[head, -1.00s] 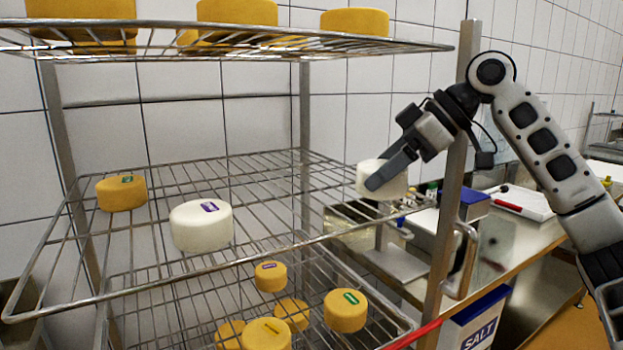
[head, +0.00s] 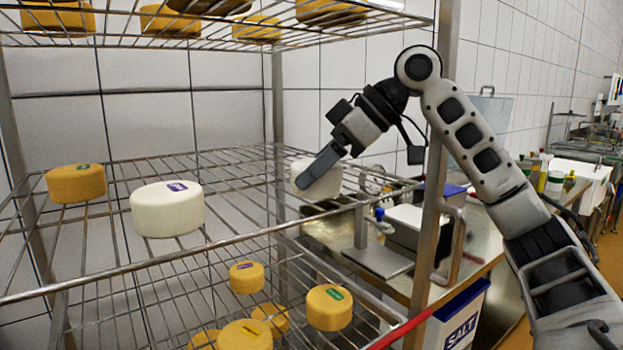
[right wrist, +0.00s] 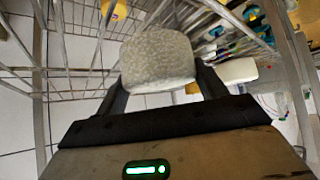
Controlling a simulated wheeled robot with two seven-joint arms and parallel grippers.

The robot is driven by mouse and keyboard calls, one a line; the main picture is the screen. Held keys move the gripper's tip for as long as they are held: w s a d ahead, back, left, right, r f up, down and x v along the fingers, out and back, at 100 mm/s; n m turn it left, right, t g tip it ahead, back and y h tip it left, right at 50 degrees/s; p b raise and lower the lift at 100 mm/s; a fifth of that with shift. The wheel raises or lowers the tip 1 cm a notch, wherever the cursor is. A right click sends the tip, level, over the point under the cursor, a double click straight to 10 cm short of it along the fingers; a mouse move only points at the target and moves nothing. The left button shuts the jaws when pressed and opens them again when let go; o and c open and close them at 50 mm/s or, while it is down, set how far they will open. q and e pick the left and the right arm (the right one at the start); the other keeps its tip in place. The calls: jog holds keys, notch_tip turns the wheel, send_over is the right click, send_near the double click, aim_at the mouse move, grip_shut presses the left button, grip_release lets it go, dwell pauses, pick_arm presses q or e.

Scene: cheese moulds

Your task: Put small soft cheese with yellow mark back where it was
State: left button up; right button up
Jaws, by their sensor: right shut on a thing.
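A small white soft cheese (head: 316,180) is held by my right gripper (head: 322,165) at the right end of the middle shelf (head: 110,272). I cannot see a yellow mark on it. In the right wrist view the cheese (right wrist: 157,58) sits between the two fingers of the gripper (right wrist: 160,88), and both fingers are against its sides. I cannot tell whether it touches the shelf wires. A larger white cheese (head: 167,212) with a purple mark stands on the middle shelf to the left. My left gripper is not in view.
An orange cheese (head: 76,184) with a green mark stands farther left. Several orange cheeses, one of them green-marked (head: 329,308), lie on the lower shelf. The rack's front right post (head: 433,200) stands beside my right arm. The middle shelf is bare between white cheeses.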

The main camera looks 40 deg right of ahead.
jog(key=o, duration=0.8)
jog(key=p+v, duration=0.2)
jog(key=v, duration=1)
